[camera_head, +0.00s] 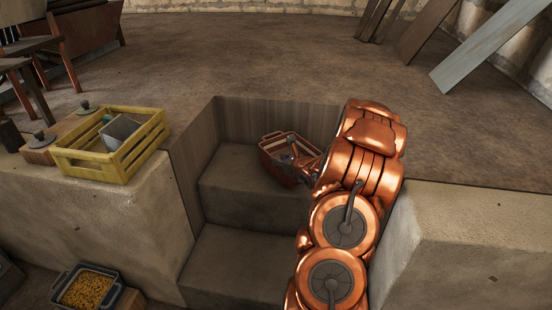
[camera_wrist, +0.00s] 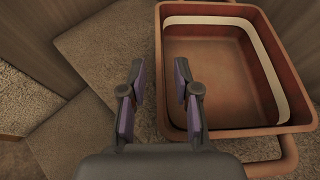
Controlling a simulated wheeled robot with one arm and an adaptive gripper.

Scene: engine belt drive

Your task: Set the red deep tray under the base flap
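The red deep tray (camera_head: 274,150) stands on the upper step of a stepped recess, close to the back wall. It is reddish-brown with a pale band inside its rim and handles at its ends. In the wrist view the empty-looking tray (camera_wrist: 215,85) fills the right side. My gripper (camera_wrist: 156,75) is open, and in that view its two fingers lie on either side of the tray's left wall. I cannot tell whether they are down around the wall or above it. In the head view my gripper (camera_head: 292,153) is small and partly merged with the tray. I cannot identify the base flap.
Stone steps (camera_head: 235,260) descend toward the front, with recess walls on both sides. A yellow crate (camera_head: 95,170) sits on the left ledge. A dark bin of yellow pieces (camera_head: 84,290) is below it. Grey and brown boards (camera_head: 485,45) lean at the back right. The right ledge is clear.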

